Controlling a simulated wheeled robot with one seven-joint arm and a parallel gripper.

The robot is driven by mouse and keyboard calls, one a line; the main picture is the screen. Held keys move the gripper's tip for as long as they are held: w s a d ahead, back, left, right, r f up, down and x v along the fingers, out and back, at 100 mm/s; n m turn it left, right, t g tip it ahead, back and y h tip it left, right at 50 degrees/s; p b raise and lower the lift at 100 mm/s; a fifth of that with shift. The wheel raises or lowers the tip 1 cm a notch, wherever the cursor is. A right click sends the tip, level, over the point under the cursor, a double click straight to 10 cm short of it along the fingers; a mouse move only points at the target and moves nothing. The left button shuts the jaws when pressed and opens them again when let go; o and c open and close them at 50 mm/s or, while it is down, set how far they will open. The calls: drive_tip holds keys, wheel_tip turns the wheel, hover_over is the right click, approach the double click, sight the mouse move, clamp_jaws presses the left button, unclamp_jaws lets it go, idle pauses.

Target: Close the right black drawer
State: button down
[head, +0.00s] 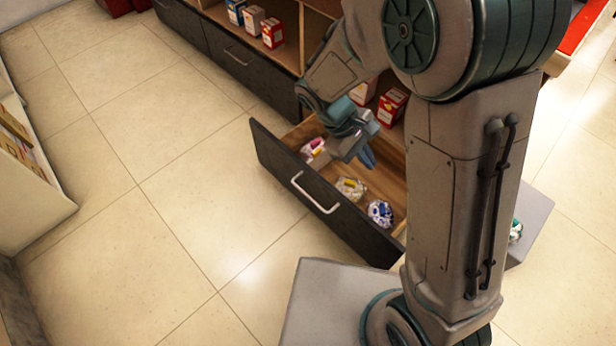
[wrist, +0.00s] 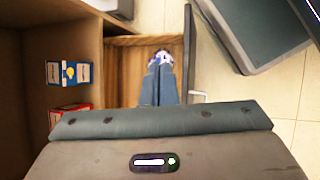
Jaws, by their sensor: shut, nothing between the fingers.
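The right black drawer (head: 318,205) stands pulled out from the shelf unit in the head view. It has a dark front, a pale bar handle (head: 315,193) and a wooden inside. Several small patterned items, such as a white and blue one (head: 380,212), lie in it. My gripper (head: 366,157) is over the open drawer, behind its front panel, with its fingers shut and empty. In the wrist view the shut fingers (wrist: 158,85) point along the drawer's wooden floor (wrist: 130,60), with a white and purple item (wrist: 161,57) beyond the tips. I cannot tell whether the fingers touch anything.
Another black drawer (head: 235,75) to the left is shut. Small boxes (head: 272,33) stand on the shelf above it, and red boxes (head: 391,106) stand on the shelf behind the open drawer. The tiled floor (head: 150,230) in front is clear. A pale shelf unit (head: 30,190) stands at the far left.

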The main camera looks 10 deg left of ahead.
drive_tip(key=a+f+n+t+h, duration=0.3)
drive_tip(key=a+f+n+t, duration=0.1)
drive_tip(key=a+f+n, duration=0.55)
drive_tip(key=n+t+y, duration=0.1)
drive_tip(key=n+t, duration=0.7)
drive_tip(key=t, duration=0.1)
approach(315, 179)
drive_tip(key=b+x, duration=0.2)
drive_tip(key=x, duration=0.1)
drive_tip(key=b+x, duration=0.1)
drive_tip(key=x, duration=0.1)
drive_tip(key=shift+f, duration=0.3)
drive_tip(key=shift+w+d+r+b, duration=0.15)
drive_tip(key=shift+w+d+b, duration=0.3)
drive_tip(key=shift+w, duration=0.15)
